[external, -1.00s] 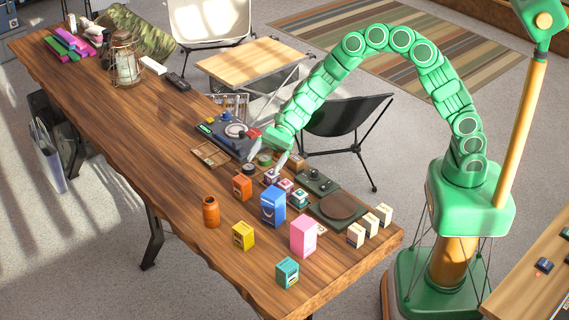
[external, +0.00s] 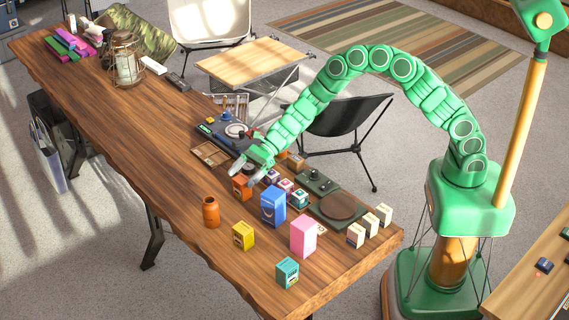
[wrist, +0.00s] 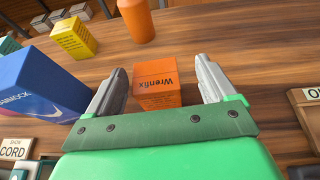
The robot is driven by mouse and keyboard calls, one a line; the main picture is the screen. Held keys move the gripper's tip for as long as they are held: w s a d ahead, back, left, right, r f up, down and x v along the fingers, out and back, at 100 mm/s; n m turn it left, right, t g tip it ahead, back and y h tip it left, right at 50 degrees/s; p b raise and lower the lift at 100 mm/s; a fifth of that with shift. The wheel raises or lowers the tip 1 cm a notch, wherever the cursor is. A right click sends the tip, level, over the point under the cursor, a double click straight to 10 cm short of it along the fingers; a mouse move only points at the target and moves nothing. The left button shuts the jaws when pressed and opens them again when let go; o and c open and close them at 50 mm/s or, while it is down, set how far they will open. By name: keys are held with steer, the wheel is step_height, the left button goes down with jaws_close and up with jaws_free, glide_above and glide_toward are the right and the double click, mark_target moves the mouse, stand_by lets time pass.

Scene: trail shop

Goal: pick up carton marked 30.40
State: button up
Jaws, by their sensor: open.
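Several small cartons stand on the wooden table. I cannot read 30.40 on any of them. An orange carton lettered Wrenfix (wrist: 158,92) shows between my fingertips in the wrist view; it also stands in the external view (external: 241,189). My gripper (external: 247,173) is open, just above and behind this carton, and its two grey fingers also show in the wrist view (wrist: 160,68). A blue carton (external: 273,205) stands to the right, with a yellow carton (external: 243,236), a pink carton (external: 303,236) and a teal carton (external: 287,272) nearer the front.
An orange bottle (external: 211,212) stands left of the cartons. Several cream boxes (external: 370,225) line the right end near a dark round-plated device (external: 338,206). A wooden tray (external: 210,153) and a turntable-like device (external: 225,132) lie behind. The table's left middle is clear.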

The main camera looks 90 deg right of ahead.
mark_target(241, 179)
steer(key=x, duration=0.3)
steer(key=shift+s+a+f, duration=0.1)
steer(key=shift+s+a, duration=0.05)
steer(key=shift+a, duration=0.2)
steer(key=shift+w+a+f, duration=0.15)
steer(key=shift+w+a, duration=0.25)
steer(key=shift+w, duration=0.05)
steer(key=c, duration=1.1)
